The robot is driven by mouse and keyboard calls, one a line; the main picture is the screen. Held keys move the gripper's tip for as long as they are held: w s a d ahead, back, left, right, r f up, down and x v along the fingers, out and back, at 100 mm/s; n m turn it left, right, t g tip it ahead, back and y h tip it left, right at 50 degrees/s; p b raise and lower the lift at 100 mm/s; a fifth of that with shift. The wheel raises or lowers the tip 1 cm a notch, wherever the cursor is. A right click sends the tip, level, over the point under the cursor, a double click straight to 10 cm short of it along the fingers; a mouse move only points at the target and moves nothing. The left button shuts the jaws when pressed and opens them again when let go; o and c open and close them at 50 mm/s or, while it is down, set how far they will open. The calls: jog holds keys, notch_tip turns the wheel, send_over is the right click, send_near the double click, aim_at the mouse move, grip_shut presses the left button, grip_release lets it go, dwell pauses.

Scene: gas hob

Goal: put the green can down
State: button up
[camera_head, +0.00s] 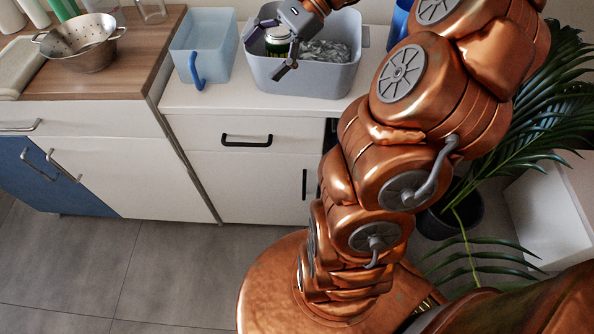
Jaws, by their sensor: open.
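The green can (276,44) stands inside the grey bin (305,80) at its left end. Its top shows, with a pale lid, and the bin's front wall hides its lower part. My gripper (269,53) comes in from the upper right, with one finger by the can's left side and the other in front of it, over the bin's near rim. The fingers are spread apart around the can. Whether a finger touches the can cannot be told.
Crumpled grey material (322,51) lies in the bin beside the can. A light blue pitcher (203,50) stands left of the bin. A metal colander (80,42) sits on the wooden counter. A plant (520,110) is at the right. Little white worktop (225,98) is free in front.

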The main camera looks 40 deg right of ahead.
jog(key=s+a+f+n+g+h, duration=0.2)
jog(key=s+a+f+n, duration=0.1)
jog(key=s+a+n, duration=0.3)
jog(key=s+a+f+n+g+h, duration=0.2)
jog(key=s+a+n+g+h, duration=0.15)
jog(key=s+a, duration=0.3)
jog(key=s+f+n+h, duration=0.2)
jog(key=s+n, duration=0.2)
jog(key=s, duration=0.1)
jog(key=s+d+f+n+h, duration=0.1)
jog(key=s+f+n+h, duration=0.1)
jog(key=s, duration=0.4)
jog(key=shift+s+d+f+n+h, duration=0.25)
jog(key=shift+s+f+n+h, duration=0.1)
jog(key=shift+f+n, duration=0.55)
notch_tip(320, 180, up, 16)
jog(key=w+t+p, duration=0.1)
jog(key=p, duration=1.4)
jog(key=shift+w+r, duration=0.15)
jog(key=shift+r, duration=0.1)
